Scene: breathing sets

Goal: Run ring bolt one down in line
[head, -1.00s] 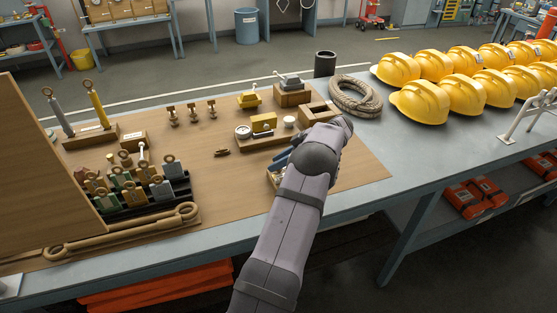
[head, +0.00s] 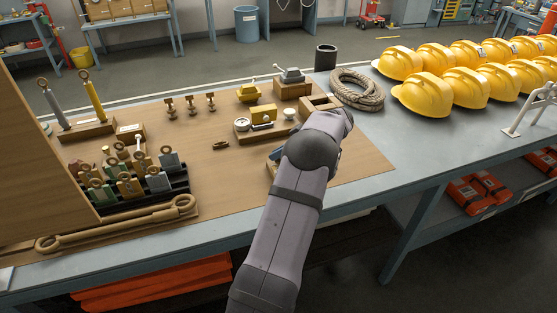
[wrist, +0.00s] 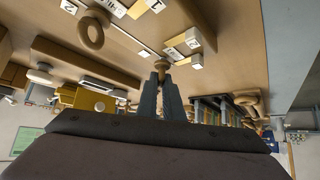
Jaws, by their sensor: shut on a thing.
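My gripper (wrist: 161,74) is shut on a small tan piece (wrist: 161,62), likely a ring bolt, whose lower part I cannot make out. The piece is between the fingertips, close to a wooden surface with white labelled blocks (wrist: 186,40). In the head view my arm hides most of the gripper and what it holds. I cannot tell which ring bolt is number one.
The board's middle is largely clear.

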